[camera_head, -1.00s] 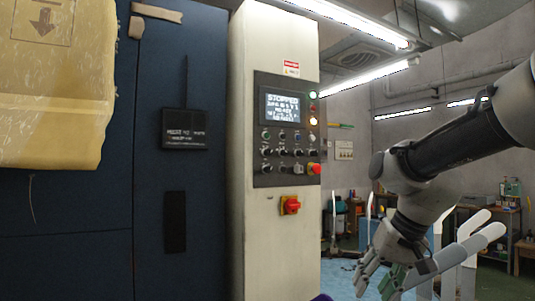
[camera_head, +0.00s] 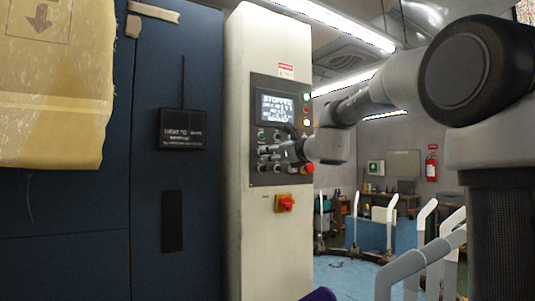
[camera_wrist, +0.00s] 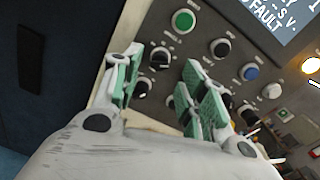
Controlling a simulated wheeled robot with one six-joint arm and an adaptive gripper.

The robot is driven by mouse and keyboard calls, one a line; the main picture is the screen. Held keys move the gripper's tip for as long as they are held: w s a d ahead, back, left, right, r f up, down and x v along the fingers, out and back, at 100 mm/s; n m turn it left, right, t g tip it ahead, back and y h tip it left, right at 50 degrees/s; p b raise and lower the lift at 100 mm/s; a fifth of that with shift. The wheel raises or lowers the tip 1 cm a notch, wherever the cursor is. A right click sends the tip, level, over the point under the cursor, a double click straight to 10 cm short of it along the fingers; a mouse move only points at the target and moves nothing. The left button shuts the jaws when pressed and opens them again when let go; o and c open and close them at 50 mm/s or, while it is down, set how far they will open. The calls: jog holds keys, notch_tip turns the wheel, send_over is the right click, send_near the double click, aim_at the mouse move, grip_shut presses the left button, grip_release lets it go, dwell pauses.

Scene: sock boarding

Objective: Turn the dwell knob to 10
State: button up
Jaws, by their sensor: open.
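The control panel (camera_head: 264,95) on the pale cabinet carries a lit screen (camera_head: 276,107) and rows of knobs and buttons. My gripper (camera_head: 272,153) is at the lower rows, hiding some of them. In the wrist view my gripper (camera_wrist: 166,78) is open, its green-padded fingers pointing at the panel. A black knob (camera_wrist: 160,57) shows between the fingers, with another dark knob (camera_wrist: 142,88) below it, partly hidden by the left finger. I cannot tell whether the fingers touch a knob. Labels are too small to read, so I cannot tell which is the dwell knob.
A green button (camera_wrist: 183,20), a black knob (camera_wrist: 220,48) and a blue button (camera_wrist: 250,72) lie close by. A red-and-yellow switch (camera_head: 285,203) juts out below the panel. A blue machine door (camera_head: 215,230) stands left. Pale sock forms (camera_head: 425,265) stand lower right.

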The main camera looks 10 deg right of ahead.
jog(key=x, duration=0.3)
jog(key=shift+w+a, duration=0.15)
jog(key=shift+w, duration=0.15)
jog(key=shift+c, duration=0.3)
grip_shut()
